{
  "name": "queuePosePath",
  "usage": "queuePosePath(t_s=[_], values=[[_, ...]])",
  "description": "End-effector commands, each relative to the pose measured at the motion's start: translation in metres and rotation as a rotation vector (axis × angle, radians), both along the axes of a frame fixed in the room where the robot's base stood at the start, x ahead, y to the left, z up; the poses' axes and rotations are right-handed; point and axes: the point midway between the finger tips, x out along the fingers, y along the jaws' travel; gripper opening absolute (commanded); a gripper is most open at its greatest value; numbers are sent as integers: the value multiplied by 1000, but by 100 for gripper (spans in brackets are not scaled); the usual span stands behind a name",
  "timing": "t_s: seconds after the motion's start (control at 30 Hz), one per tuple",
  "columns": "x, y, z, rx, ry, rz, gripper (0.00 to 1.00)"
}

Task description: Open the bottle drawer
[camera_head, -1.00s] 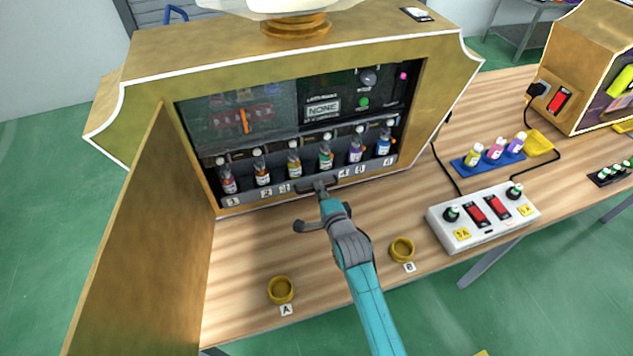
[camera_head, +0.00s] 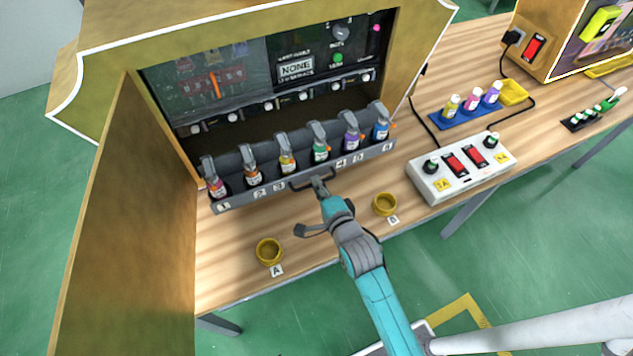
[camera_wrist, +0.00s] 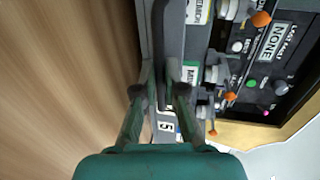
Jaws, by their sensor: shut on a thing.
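The bottle drawer (camera_head: 270,192) is a long grey rack with several small coloured bottles standing upright in a row. It stands pulled out of the gold machine (camera_head: 100,62), above the wooden table. Its dark handle (camera_head: 300,184) is at the middle of the front face. My gripper (camera_head: 319,184) is shut on this handle. In the wrist view my gripper (camera_wrist: 160,95) has its two fingers on either side of the dark handle bar (camera_wrist: 160,45), beside the grey drawer front with its number labels.
An open brown door (camera_head: 135,230) stands at the left. Yellow rings marked A (camera_head: 269,251) and B (camera_head: 385,204) lie on the table before the drawer. A white switch box (camera_head: 462,168) and a blue tray with bottles (camera_head: 436,121) are at the right.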

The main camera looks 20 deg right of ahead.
Motion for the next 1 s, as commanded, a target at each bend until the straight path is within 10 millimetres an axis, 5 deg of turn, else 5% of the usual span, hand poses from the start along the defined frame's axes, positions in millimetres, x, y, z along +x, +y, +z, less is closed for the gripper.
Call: queuePosePath(t_s=[0.13,0.17,0.2,0.57,1.0], values=[[0,0,-1,0,2,0,0],[0,0,-1,0,2,0,17],[0,0,-1,0,2,0,20],[-3,0,0,0,1,0,20],[-69,0,13,0,4,0,20]])
